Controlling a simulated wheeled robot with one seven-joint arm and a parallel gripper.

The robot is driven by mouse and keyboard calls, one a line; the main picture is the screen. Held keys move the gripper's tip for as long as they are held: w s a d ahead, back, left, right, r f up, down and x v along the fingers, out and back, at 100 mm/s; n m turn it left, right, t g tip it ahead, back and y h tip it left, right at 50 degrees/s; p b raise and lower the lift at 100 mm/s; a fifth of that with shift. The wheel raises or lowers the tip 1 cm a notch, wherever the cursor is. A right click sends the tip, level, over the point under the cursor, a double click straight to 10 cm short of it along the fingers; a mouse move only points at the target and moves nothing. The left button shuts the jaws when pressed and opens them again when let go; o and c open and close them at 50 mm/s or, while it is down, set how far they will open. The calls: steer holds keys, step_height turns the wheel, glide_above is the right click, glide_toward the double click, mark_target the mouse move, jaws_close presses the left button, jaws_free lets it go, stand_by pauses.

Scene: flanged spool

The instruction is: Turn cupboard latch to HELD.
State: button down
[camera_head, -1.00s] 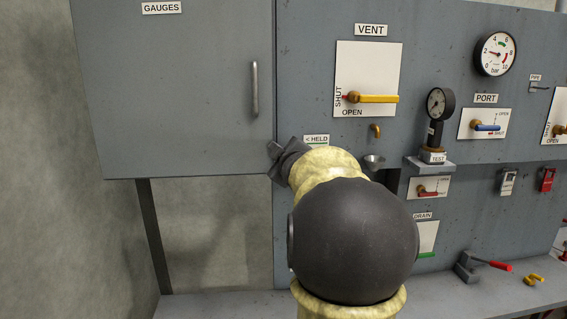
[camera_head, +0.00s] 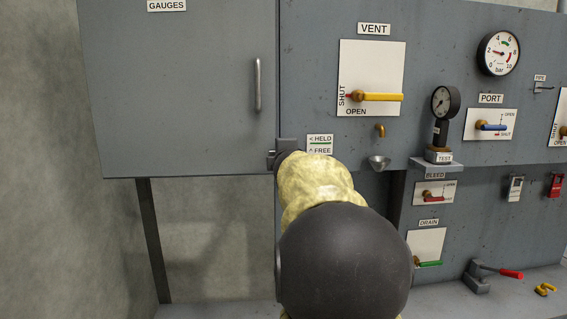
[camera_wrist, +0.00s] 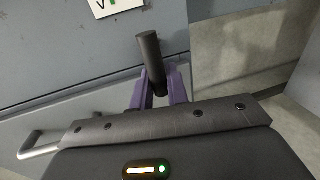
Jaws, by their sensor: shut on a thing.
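The cupboard (camera_head: 190,100) is a grey door marked GAUGES, and it is shut. Its latch is at the door's lower right corner, mostly hidden behind my arm and gripper in the head view. A label (camera_head: 320,144) beside it reads HELD with a left arrow and FREE with an up arrow. In the wrist view the latch's dark round lever (camera_wrist: 149,52) stands between the purple fingers of my gripper (camera_wrist: 157,90), which is shut on it. My gripper also shows in the head view (camera_head: 272,160). I cannot tell exactly where the lever points.
The door handle (camera_head: 258,85) is above the latch; it also shows in the wrist view (camera_wrist: 42,143). To the right are a yellow vent lever (camera_head: 378,97), a small cup (camera_head: 379,162) and a test gauge (camera_head: 441,105) on a shelf. Below the cupboard is open space.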

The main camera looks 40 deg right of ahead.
steer(key=shift+f, duration=0.1)
steer(key=c, duration=1.4)
jaws_free()
steer(key=shift+c, duration=0.2)
steer(key=shift+a, duration=0.1)
